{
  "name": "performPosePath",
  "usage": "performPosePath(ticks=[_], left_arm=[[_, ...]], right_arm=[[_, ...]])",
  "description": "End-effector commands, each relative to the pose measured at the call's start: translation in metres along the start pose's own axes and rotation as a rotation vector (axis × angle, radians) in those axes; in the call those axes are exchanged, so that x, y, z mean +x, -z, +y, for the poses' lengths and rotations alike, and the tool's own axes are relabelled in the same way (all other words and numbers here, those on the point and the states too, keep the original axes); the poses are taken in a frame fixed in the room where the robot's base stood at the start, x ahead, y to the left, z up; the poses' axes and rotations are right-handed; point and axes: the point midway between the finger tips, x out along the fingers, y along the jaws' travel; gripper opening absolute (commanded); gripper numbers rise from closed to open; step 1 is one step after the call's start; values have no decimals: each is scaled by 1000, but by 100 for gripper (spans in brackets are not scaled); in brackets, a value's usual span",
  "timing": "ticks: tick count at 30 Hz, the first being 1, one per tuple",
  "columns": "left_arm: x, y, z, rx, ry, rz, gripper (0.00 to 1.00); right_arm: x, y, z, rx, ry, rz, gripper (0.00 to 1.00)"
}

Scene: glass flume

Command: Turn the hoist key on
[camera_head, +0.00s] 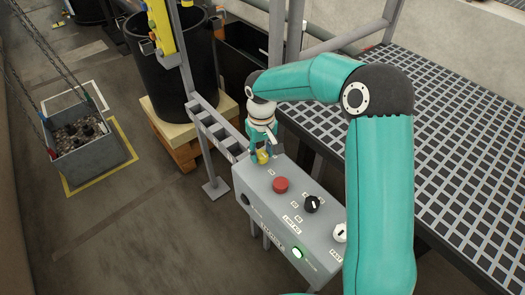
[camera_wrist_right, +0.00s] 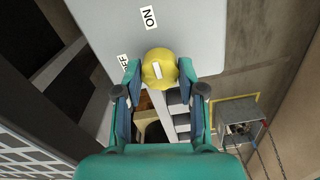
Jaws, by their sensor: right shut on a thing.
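The OFF label (camera_wrist_right: 124,62) is to the key's left, partly hidden by a finger. My left gripper is not in view.
On the box are a red button (camera_head: 281,185), a black knob (camera_head: 312,204), a white knob (camera_head: 340,232) and a lit green light (camera_head: 298,252). A grating platform (camera_head: 450,150) lies right. A bin on chains (camera_head: 92,158) hangs left.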

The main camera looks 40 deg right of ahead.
Motion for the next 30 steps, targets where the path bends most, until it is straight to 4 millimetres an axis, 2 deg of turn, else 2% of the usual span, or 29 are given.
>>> performPosePath(ticks=[16,17,21,30], left_arm=[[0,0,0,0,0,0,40],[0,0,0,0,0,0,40],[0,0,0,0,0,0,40],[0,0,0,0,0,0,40]], right_arm=[[-2,3,0,-32,0,11,5],[-3,3,0,-32,0,11,41],[-2,2,0,-31,0,8,64],[-1,1,0,-30,0,4,64]])
